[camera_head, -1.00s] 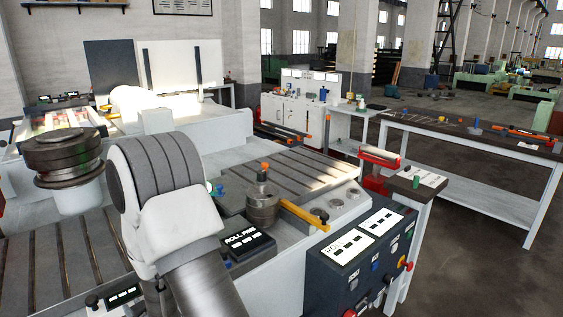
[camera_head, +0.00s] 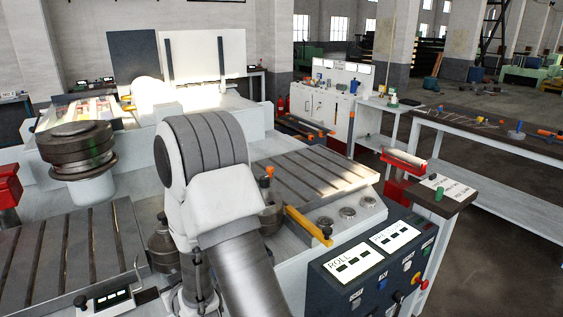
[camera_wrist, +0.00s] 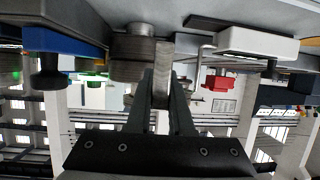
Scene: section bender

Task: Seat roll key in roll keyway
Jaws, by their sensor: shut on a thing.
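My gripper (camera_wrist: 160,98) shows in the wrist view, shut on a narrow grey bar that looks like the roll key (camera_wrist: 162,66). The bar points up out of the fingers toward the machine. A round, banded metal roll (camera_wrist: 132,58) is just left of the bar; I cannot tell whether they touch. I cannot make out the keyway. In the head view my arm hides the gripper and the key. That view shows a large dark roll (camera_head: 75,145) at left, a smaller roll (camera_head: 163,246) left of my arm, and another (camera_head: 271,212) partly behind it.
A slotted bed (camera_head: 75,245) is at left and a slotted plate (camera_head: 315,172) at right. A yellow bar (camera_head: 306,224) lies near round metal discs. A control panel (camera_head: 375,260) is in front. A red-ended stand (camera_head: 405,165) and workbench (camera_head: 490,135) are at right.

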